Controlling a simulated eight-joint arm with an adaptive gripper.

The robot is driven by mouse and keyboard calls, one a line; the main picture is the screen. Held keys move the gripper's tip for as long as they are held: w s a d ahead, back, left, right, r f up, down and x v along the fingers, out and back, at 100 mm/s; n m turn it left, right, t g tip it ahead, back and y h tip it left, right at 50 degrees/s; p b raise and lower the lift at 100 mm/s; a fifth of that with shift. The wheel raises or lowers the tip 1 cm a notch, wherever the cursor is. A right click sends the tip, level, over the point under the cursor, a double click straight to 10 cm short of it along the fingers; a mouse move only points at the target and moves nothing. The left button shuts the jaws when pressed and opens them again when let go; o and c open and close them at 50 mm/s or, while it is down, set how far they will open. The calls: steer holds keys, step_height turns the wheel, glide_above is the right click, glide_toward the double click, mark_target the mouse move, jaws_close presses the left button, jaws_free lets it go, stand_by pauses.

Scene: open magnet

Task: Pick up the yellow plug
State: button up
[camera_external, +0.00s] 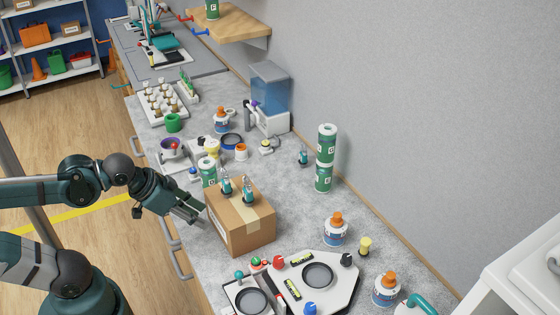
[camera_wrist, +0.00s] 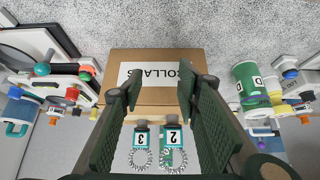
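The yellow plug (camera_external: 365,245) stands upright on the grey counter in the external view, right of the cardboard box and near the wall. My gripper (camera_external: 196,213) is far to its left, just beside the left side of the box (camera_external: 232,238). In the wrist view my gripper (camera_wrist: 158,85) is open, its two dark green fingers spread with nothing between them. The box's labelled side (camera_wrist: 157,68) lies beyond the fingers. A small yellowish thing shows at the left of the wrist view, but I cannot tell whether it is the plug.
Two teal tagged pieces (camera_external: 248,193) stand on the box. Bottles with orange caps (camera_external: 335,228) (camera_external: 386,289) flank the plug. A white board (camera_external: 335,277) with coloured knobs lies in front of it. Green canisters (camera_external: 324,178) are stacked by the wall. Bare counter lies between box and canisters.

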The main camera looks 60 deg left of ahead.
step_height(320, 180, up, 11)
steer(key=w+d+r+n+g+h+p, duration=0.1)
steer(key=w+d+r+n+p, duration=0.3)
steer(key=w, duration=0.4)
steer(key=w+d+r+n+g+h+p, duration=0.1)
steer(key=w+d+r+n+p, duration=0.3)
steer(key=w, duration=0.4)
steer(key=n+g+h+p, duration=0.3)
steer(key=n+g+p, duration=0.1)
steer(key=n+p, duration=0.9)
glide_above(364, 238)
steer(key=a+p, duration=0.1)
steer(key=a, duration=0.1)
step_height(364, 238, down, 8)
steer(key=m, duration=0.1)
steer(key=f, duration=1.1)
steer(key=shift+s+d, duration=0.15)
steer(key=shift+d, duration=0.05)
steer(key=shift+f, duration=0.2)
steer(key=shift+f+g+y, duration=0.1)
steer(key=shift+g+y, duration=0.2)
steer(key=shift+x, duration=1.2)
